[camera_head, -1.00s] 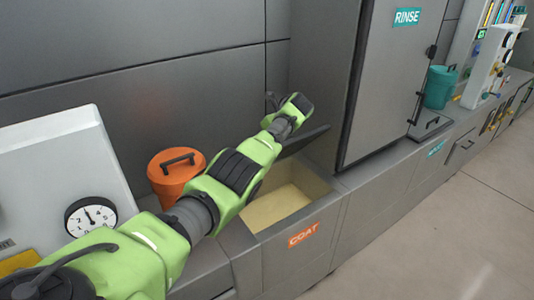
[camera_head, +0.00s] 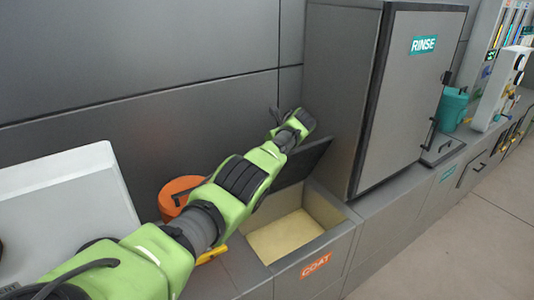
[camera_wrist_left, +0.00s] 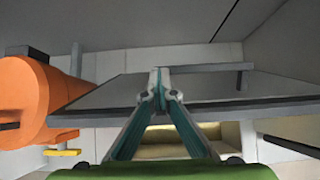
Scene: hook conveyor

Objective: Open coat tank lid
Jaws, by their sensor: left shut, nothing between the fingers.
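The coat tank (camera_head: 330,240) has an orange COAT label (camera_head: 316,265) on its front. Its dark grey lid (camera_head: 306,162) is tilted up at the back, and the yellowish inside (camera_head: 285,237) shows. The lid's handle bar (camera_wrist_left: 205,67) shows behind the tips. My right gripper is out of view.
An orange bucket (camera_head: 176,190) stands left of the tank, partly behind my arm. The tall grey RINSE cabinet (camera_head: 415,100) stands close on the right. A grey wall (camera_head: 140,110) closes off the back. A teal bucket (camera_head: 452,108) is further right.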

